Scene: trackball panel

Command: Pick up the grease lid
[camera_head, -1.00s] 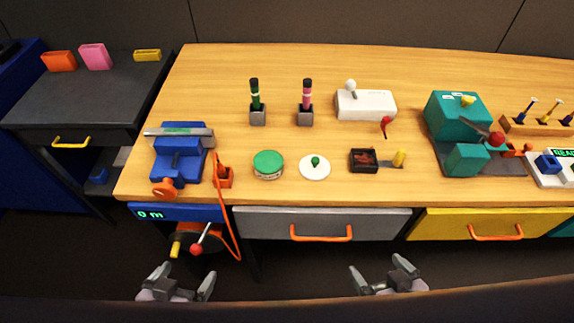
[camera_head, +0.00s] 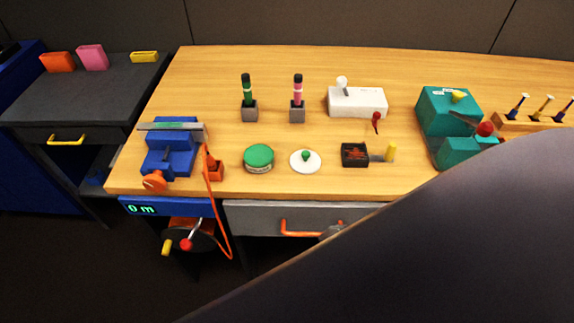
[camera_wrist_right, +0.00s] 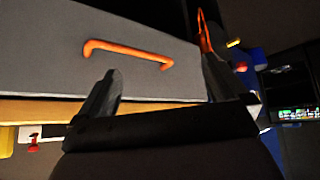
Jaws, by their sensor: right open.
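A white disc with a green knob (camera_head: 306,160) lies flat near the bench's front edge and looks like the grease lid. A round tin with a green top (camera_head: 258,157) stands just left of it, apart; I cannot tell if that green top is a cover or grease. My right gripper (camera_head: 332,231) is barely visible by the grey drawer's handle, below and in front of the disc. In the right wrist view my right gripper (camera_wrist_right: 160,66) is open and empty, fingers toward the grey drawer front. My left gripper is out of view.
My dark arm part covers the lower right of the head view. The grey drawer (camera_head: 255,218) has an orange handle (camera_wrist_right: 130,50). A blue vise-like device (camera_head: 170,150), a black box (camera_head: 354,154) and pen holders (camera_head: 249,110) stand around the disc.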

